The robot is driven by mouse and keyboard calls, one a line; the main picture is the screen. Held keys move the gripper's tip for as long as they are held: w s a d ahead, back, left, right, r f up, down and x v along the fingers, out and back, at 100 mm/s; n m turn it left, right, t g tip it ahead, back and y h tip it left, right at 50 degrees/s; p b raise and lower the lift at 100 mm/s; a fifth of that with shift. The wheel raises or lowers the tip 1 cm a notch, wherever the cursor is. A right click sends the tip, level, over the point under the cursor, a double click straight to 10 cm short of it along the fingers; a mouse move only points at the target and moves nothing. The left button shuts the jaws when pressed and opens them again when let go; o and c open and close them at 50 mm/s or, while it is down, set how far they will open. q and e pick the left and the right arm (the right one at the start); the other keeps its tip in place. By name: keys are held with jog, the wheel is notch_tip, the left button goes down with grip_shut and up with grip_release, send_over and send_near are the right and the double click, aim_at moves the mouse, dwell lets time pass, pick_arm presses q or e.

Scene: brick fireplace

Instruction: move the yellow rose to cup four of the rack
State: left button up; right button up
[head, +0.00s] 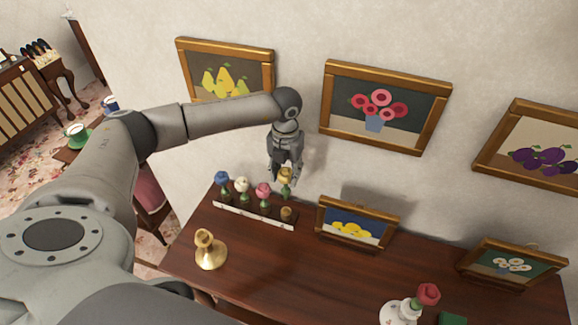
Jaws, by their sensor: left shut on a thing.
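The yellow rose (286,174) is between the fingers of my left gripper (283,177), which is shut on it. The rose is upright, its green stem pointing down above the right end of the rack (253,217). The rack is a pale strip of cups on the dark wooden top. From the left, its cups hold a blue rose (222,178), a white rose (242,185) and a pink rose (263,190). The brown cup at the right end (287,213) shows no flower in it, and a small gap shows between it and the stem. My right gripper is out of view.
A brass candlestick (209,250) stands at front left of the rack. Small framed pictures (354,224) (510,263) stand along the wall. The middle of the wooden top (310,275) is clear.

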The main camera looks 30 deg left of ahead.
aim_at(286, 191)
pick_arm(q)
jog(key=shift+s, duration=0.15)
jog(key=shift+f+b, duration=0.25)
jog(key=shift+b, duration=0.1)
jog(key=shift+f, duration=0.3)
jog(key=shift+f+b, duration=0.3)
jog(key=shift+b, duration=0.2)
jog(key=shift+f+b, duration=0.65)
jog(key=shift+f, duration=0.2)
notch_tip(286, 191, down, 2)
jog(key=shift+f+b, duration=0.1)
jog(key=shift+b, duration=0.7)
jog(key=shift+f, duration=0.15)
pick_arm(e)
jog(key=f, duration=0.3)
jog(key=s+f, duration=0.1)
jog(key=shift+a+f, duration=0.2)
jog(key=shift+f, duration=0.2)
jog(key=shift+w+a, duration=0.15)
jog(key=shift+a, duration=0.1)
